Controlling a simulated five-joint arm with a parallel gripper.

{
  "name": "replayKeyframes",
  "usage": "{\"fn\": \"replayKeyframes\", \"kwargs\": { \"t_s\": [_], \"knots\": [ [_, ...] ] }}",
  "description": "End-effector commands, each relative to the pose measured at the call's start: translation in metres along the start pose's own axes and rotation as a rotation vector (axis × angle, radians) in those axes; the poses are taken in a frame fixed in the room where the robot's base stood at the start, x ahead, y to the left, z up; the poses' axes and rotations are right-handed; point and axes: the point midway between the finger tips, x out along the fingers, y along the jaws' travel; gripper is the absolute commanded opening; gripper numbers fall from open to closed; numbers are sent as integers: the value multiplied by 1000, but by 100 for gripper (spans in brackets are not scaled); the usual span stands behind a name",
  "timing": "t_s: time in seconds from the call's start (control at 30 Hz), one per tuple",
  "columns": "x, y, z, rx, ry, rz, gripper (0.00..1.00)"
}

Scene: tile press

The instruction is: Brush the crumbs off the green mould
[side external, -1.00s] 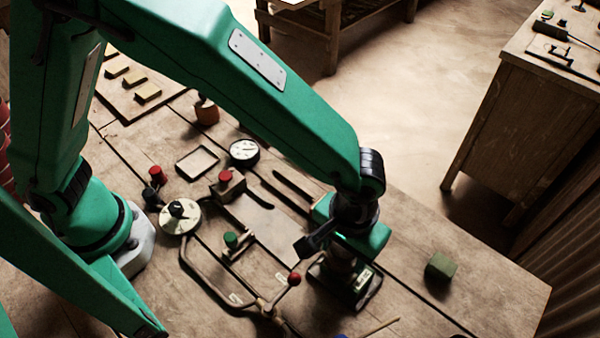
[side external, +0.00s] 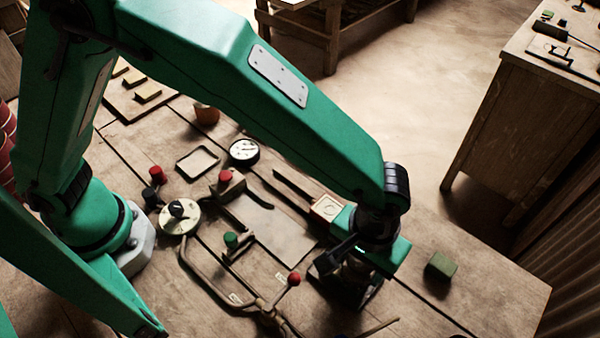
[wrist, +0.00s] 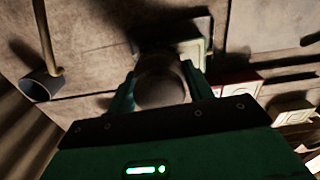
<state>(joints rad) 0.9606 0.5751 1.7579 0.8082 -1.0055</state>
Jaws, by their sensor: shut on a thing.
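My gripper (side external: 357,268) is low over the right part of the bench. In the wrist view its two green fingers (wrist: 160,88) are shut around a thick brownish round handle, which looks like the brush (wrist: 161,78). A dark block, probably its head, shows just beyond the handle. A pale mould with a greenish face (wrist: 194,52), apparently the green mould, lies right beside that block, partly covered by a finger. In the side view the gripper and held tool hide it. I cannot make out crumbs on it or whether the tool touches it.
A red-edged mould (side external: 327,207) lies close behind the gripper. A green block (side external: 440,265) stands to the right. The press lever with a red knob (side external: 294,279) is to the left. A wooden stick (side external: 380,327) lies near the front.

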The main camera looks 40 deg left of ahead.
Motion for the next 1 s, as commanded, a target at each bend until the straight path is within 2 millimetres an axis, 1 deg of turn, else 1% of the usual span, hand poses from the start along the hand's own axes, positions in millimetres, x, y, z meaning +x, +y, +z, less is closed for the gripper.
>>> {"fn": "replayKeyframes", "kwargs": {
  "t_s": [0.07,0.13,0.27,0.7,0.83,1.0],
  "knots": [
    [-4,2,0,-1,0,1,30],
    [-23,2,0,-1,3,5,30],
    [-32,1,0,0,1,2,30],
    [-71,1,0,0,1,2,30],
    [-79,1,0,0,1,1,30],
    [-81,1,0,0,0,0,30]
  ]
}}
